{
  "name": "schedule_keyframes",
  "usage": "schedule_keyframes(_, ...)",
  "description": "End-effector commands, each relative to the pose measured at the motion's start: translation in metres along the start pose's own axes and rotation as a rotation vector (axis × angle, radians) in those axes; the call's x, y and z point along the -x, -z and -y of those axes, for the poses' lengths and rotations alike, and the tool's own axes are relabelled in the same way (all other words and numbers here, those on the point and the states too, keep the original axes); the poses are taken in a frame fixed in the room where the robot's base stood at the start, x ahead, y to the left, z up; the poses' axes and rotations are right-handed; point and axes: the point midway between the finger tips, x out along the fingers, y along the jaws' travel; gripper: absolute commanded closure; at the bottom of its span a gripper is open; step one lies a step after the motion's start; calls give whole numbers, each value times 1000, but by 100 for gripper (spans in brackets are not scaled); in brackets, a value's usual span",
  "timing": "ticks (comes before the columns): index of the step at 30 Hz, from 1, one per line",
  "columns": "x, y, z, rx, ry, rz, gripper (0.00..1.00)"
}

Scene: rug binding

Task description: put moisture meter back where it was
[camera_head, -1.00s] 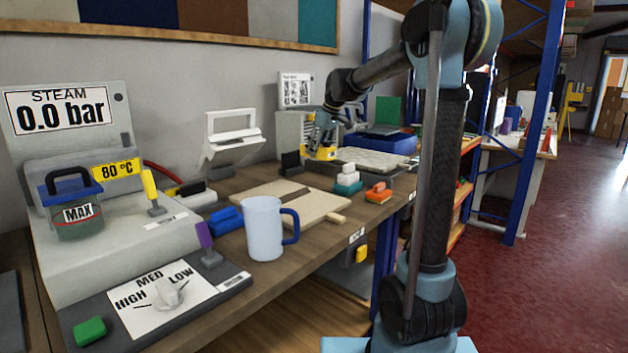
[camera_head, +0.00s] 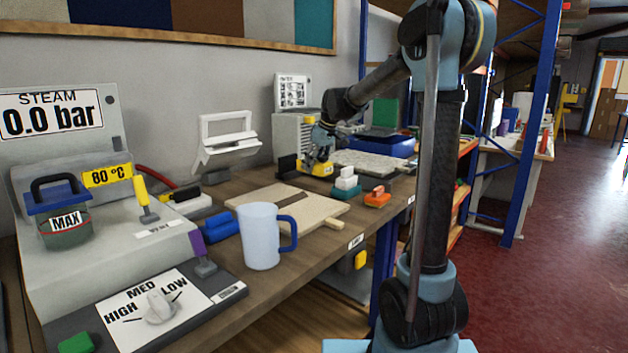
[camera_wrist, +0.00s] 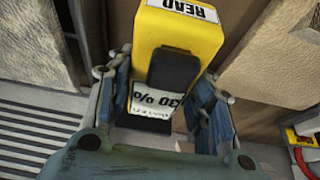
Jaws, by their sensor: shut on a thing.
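The moisture meter (camera_wrist: 208,72) is a yellow block with a black part, a white "READ" label and a white panel with a "%" reading. In the wrist view it sits between the two fingers of my gripper (camera_wrist: 160,110), which is shut on it. In the head view the yellow meter (camera_head: 318,169) shows at the end of my arm, just below my gripper (camera_head: 318,155), low over the back of the bench. I cannot tell whether it touches the bench top.
A black holder (camera_head: 288,165) stands just left of the meter. A white-and-teal block (camera_head: 346,181) and an orange block (camera_head: 377,197) are in front to the right. A pale rug piece (camera_head: 375,162) lies right.

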Motion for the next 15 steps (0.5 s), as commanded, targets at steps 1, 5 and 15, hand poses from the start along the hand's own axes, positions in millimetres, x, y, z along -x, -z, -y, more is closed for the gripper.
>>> schedule_keyframes(1, -4, -2, 0, 0, 0, 0, 86)
schedule_keyframes(5, -10, -4, 0, 0, 0, 0, 86)
schedule_keyframes(15, -45, -18, -1, 0, 0, 0, 86)
